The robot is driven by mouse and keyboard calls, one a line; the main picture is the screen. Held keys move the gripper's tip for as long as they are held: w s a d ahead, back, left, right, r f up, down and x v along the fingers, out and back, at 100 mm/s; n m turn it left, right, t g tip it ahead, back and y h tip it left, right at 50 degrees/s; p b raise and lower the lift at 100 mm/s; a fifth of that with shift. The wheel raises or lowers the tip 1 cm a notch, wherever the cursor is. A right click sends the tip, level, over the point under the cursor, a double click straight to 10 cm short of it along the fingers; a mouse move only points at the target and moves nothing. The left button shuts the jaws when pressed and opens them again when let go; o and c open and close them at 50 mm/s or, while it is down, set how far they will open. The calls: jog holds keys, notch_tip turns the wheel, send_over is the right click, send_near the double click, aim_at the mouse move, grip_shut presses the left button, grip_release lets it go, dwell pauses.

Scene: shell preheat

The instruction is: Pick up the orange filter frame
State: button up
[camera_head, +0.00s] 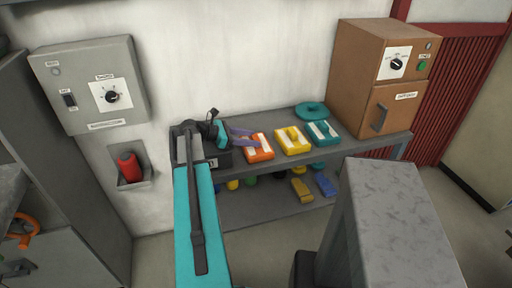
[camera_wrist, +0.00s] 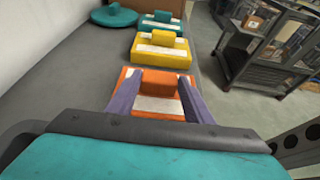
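The orange filter frame (camera_head: 260,153) is an orange block with a raised grip and pale panels. It lies on the grey shelf bench, leftmost of a row of similar blocks. In the wrist view the orange filter frame (camera_wrist: 158,77) is straight ahead, its raised grip between the two purple fingers. My gripper (camera_wrist: 157,78) has its fingers spread, one on each side of the grip. In the head view my gripper (camera_head: 244,137) reaches in from the left at the frame's left edge. I cannot tell whether the fingers touch it.
A yellow block (camera_head: 292,141), a teal block (camera_head: 322,133) and a teal disc (camera_head: 311,110) stand farther along the bench. A brown oven (camera_head: 353,80) is at its right end. A grey control box (camera_head: 90,84) hangs on the wall. Coloured parts lie on the lower shelf (camera_head: 270,207).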

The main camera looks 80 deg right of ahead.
grip_shut()
jog(key=shift+r, duration=0.15)
notch_tip(320, 180, up, 10)
jog(key=b, duration=0.1)
jog(key=shift+b, duration=0.35)
dwell(0.8)
